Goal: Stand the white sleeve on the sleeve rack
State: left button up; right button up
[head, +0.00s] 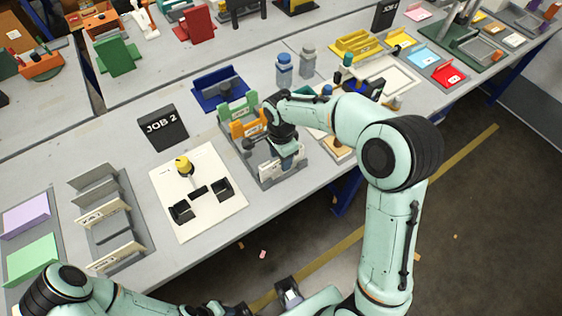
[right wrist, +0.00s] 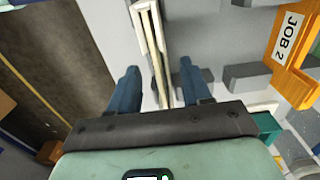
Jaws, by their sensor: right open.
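The white sleeve (head: 268,172) stands at the front of the grey sleeve rack (head: 297,172), below my right gripper (head: 290,158). In the right wrist view, the upright edge of the white sleeve (right wrist: 150,40) runs in between the two blue fingers of my right gripper (right wrist: 160,88). That gripper is open, with a gap visible on each side of the sleeve. Whether the sleeve is fully seated is hidden by the hand. My left arm lies along the bottom edge of the head view; its fingers cannot be made out clearly.
An orange sleeve (right wrist: 290,45) and a green sleeve (head: 238,107) stand behind. Left are a cream board (head: 215,165) with a yellow-topped knob, a JOB 2 sign (head: 163,127) and another grey rack (head: 130,225) with cream sleeves. The table's front edge is close.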

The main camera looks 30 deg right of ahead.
notch_tip(320, 180, up, 8)
jog(key=shift+p, duration=0.4)
pick_arm(q)
jog(key=shift+w+r, duration=0.2)
jog(key=shift+r, duration=0.25)
jog(key=shift+s, duration=0.15)
